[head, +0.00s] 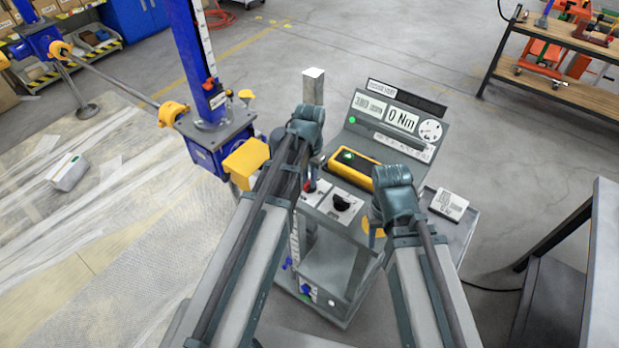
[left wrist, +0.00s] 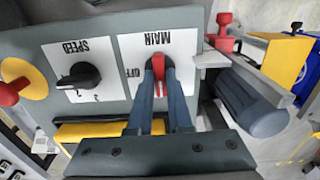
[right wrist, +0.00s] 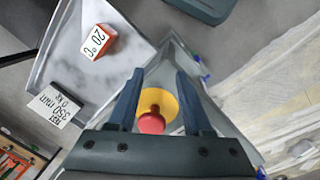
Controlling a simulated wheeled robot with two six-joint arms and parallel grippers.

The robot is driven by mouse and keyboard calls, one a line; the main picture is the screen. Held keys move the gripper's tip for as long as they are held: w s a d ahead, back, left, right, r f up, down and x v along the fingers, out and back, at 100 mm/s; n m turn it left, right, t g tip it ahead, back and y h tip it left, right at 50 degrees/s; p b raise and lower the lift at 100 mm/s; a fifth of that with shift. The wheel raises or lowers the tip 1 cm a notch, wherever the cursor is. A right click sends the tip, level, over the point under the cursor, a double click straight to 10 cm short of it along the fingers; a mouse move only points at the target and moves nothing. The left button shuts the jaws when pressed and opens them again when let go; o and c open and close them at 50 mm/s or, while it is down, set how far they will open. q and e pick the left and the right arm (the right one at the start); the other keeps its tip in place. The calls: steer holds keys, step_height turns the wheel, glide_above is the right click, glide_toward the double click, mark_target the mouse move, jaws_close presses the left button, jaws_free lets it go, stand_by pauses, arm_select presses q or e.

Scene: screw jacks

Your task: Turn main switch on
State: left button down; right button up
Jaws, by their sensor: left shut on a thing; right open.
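The main switch is a red handle (left wrist: 158,67) on a white plate marked MAIN (left wrist: 150,42) in the left wrist view. OFF is legible beside it; the rest of the plate is partly covered by my fingers. My left gripper (left wrist: 162,82) is shut on the red handle. In the head view the switch shows as a small red spot (head: 311,187) by the left gripper. My right gripper (right wrist: 158,85) is open and empty, above a red mushroom button (right wrist: 152,123) on a yellow disc (right wrist: 165,105). A black SPEED knob (left wrist: 78,77) sits beside the main switch.
The console (head: 415,115) reads 0 Nm and has a green light. A yellow device (head: 352,167) lies in front of it. A blue screw jack (head: 215,140) with a yellow block (head: 245,160) stands close left. A side tray (head: 462,235) holds a white label card (head: 449,204).

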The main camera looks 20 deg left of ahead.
stand_by(0.3)
arm_select(q)
steer(key=c, duration=0.8)
jaws_free()
steer(key=shift+c, duration=0.2)
arm_select(e)
steer(key=shift+r, duration=0.1)
arm_select(q)
step_height(320, 180, up, 14)
steer(key=p, duration=1.4)
arm_select(e)
step_height(320, 180, up, 14)
arm_select(q)
steer(key=shift+f, duration=0.15)
arm_select(e)
steer(key=shift+s+f, duration=0.1)
steer(key=shift+f, duration=0.15)
